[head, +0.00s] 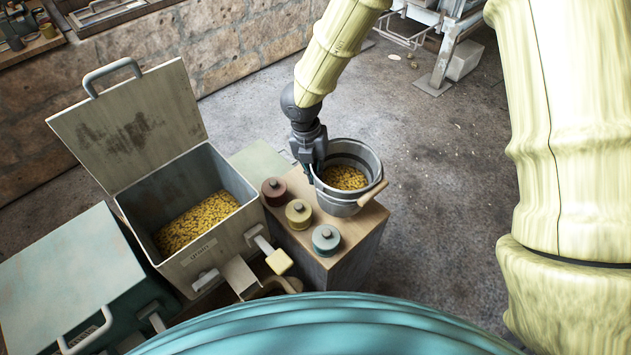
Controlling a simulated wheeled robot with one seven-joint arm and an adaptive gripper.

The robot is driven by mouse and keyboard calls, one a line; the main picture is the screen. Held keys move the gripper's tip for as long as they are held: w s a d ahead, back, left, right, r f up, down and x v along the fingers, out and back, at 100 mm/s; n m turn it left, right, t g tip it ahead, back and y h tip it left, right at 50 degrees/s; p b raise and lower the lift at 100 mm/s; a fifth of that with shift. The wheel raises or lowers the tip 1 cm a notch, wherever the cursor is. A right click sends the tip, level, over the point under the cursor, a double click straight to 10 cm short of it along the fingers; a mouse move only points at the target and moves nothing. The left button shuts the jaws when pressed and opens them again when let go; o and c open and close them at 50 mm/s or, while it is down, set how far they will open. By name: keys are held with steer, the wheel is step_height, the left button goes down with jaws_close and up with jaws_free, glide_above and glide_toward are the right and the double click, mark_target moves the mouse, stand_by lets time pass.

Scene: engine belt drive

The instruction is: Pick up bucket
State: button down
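A grey metal bucket (339,202) stands upright on a wooden-topped stand (352,229) right of the middle in the head view. It holds yellow grain-like pieces, and its handle with a wooden grip (372,193) hangs over the right front side. My gripper (312,172) is at the bucket's left rim, pointing down. Its fingers are dark and small against the bucket, so I cannot tell if they are open, or closed on the rim.
An open grey bin (210,262) of yellow pieces, lid raised, is further left, beside a closed green box (70,285). Bare floor (440,190) lies right.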

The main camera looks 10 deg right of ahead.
step_height(320, 180, up, 12)
stand_by(0.4)
stand_by(1.0)
